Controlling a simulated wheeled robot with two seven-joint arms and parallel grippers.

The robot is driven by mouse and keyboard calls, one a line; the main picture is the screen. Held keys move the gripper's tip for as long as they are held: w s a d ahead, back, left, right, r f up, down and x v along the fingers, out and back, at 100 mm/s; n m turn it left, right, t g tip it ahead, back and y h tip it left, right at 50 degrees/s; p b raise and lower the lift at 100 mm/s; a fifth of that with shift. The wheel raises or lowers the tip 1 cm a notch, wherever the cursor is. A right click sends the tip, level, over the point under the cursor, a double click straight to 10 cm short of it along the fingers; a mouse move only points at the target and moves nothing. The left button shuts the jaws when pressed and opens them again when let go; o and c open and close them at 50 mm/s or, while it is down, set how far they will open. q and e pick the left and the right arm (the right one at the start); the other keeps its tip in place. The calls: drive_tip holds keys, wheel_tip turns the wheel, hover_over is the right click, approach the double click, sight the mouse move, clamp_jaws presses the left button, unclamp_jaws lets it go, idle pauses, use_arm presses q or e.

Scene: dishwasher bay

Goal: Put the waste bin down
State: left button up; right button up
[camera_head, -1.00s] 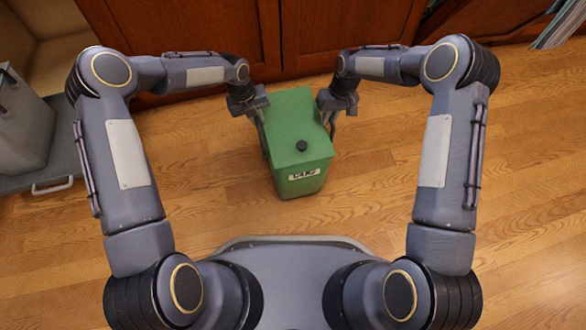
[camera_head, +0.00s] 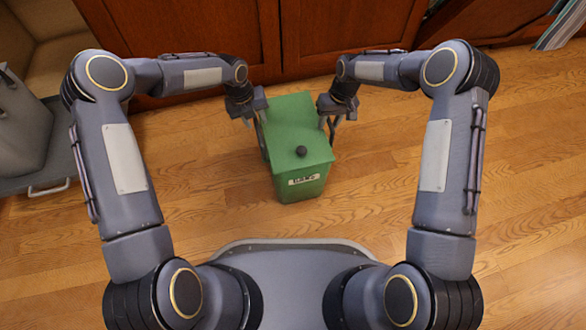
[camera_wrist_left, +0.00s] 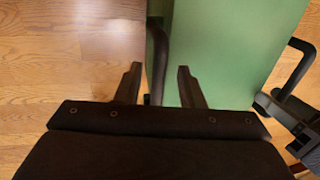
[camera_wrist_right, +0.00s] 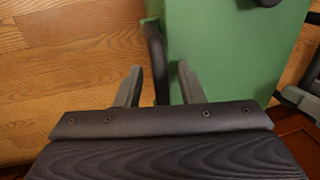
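The green waste bin (camera_head: 292,133) appears to stand upright on the wooden floor in front of me, with a black knob on its lid and a white label on its front. It has a black handle on each side. My left gripper (camera_head: 254,118) is at its left side, with spread fingers on either side of the left handle (camera_wrist_left: 157,55). My right gripper (camera_head: 330,118) is at its right side, with spread fingers on either side of the right handle (camera_wrist_right: 155,55). Both show gaps between fingers and handle. The bin's underside is hidden.
Brown wooden cabinets (camera_head: 345,35) stand just behind the bin. At the left, a grey container (camera_head: 22,125) sits on a grey tray or drawer with a handle. The floor (camera_head: 385,190) is clear around the bin's front and right.

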drive_tip(key=shift+r, duration=0.3)
use_arm(q)
wheel_tip(320, 180, up, 10)
drive_tip(key=a, duration=0.2)
drive_tip(key=shift+s+r, duration=0.2)
drive_tip(key=shift+s, duration=0.05)
use_arm(e)
wheel_tip(320, 180, up, 11)
drive_tip(key=d, duration=0.2)
drive_tip(key=shift+w+d+r, duration=0.15)
drive_tip(key=shift+w+r, duration=0.05)
drive_tip(key=shift+w, duration=0.1)
use_arm(q)
drive_tip(key=shift+r, duration=0.1)
